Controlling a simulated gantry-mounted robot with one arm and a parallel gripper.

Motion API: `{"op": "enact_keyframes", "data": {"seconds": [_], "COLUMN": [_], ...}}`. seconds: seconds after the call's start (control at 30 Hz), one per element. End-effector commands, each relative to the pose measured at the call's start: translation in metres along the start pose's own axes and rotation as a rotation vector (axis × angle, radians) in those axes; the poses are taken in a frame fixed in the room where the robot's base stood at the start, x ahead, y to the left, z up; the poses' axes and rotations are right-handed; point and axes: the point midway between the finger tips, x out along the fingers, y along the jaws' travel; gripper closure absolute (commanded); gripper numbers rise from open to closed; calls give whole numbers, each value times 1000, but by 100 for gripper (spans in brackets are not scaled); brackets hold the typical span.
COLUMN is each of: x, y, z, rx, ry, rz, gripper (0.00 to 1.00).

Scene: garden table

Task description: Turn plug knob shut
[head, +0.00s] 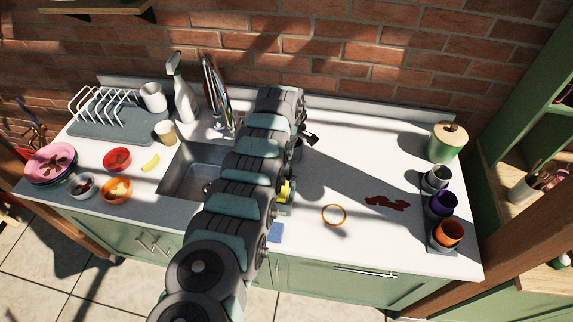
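The sink (180,181) is set into the white counter, and my arm covers its right part. A chrome faucet (213,85) rises behind the sink. I cannot make out the plug knob; it may be hidden behind my arm. My arm reaches from the bottom of the head view across the sink to the back of the counter. Dark parts of my gripper (311,139) show just right of the arm, over the counter right of the sink. The fingertips are too small and too covered to tell whether they are open or shut.
A spray bottle (181,95), a white mug (153,97) and a dish rack (103,118) stand at the back left. Bowls (117,159) stand front left. A dark red stain (387,202), cups (442,204) and a green canister (446,143) are right. The back-right counter is clear.

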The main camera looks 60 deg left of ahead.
Motion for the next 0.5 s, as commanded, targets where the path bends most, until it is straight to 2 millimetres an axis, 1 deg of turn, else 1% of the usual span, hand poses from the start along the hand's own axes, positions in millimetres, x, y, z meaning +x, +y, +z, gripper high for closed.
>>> {"op": "enact_keyframes", "data": {"seconds": [0.03, 0.17, 0.5], "x": [0, 0, 0], "y": [0, 0, 0], "z": [0, 0, 0], "rx": [0, 0, 0], "ry": [0, 0, 0], "rz": [0, 0, 0], "gripper": [90, 100, 100]}}
